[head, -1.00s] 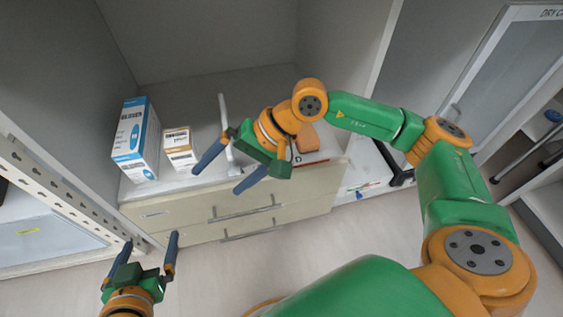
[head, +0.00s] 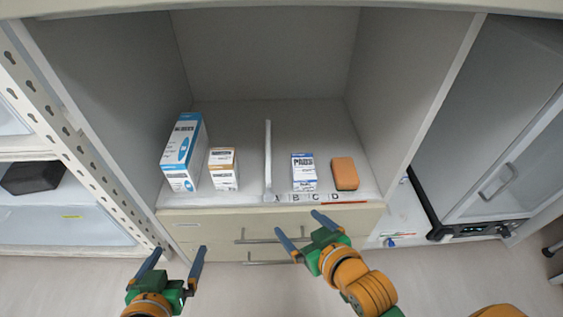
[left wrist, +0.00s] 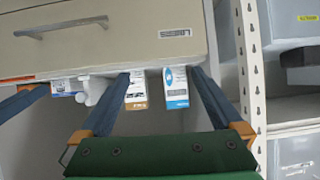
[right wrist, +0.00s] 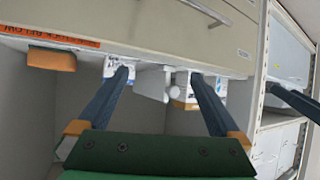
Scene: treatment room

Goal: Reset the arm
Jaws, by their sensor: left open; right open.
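My left gripper (head: 174,270) is open and empty, low in front of the cabinet's left side. My right gripper (head: 300,231) is open and empty, in front of the drawers below the shelf edge. On the shelf (head: 236,112) stand a blue-and-white box (head: 183,152) and a smaller brown-and-white box (head: 223,169), left of a white divider (head: 268,155). Right of it are a small blue-and-white PADS box (head: 304,172) and an orange block (head: 345,174). The left wrist view shows the drawer front (left wrist: 120,38). The right wrist view shows the orange block (right wrist: 52,59). Neither gripper touches anything.
Letter labels A to D (head: 307,197) line the shelf's front edge. Two drawer handles (head: 268,240) stick out below. A perforated metal rack (head: 80,140) stands at left, and a glass-doored cabinet (head: 510,130) at right. The floor in front is clear.

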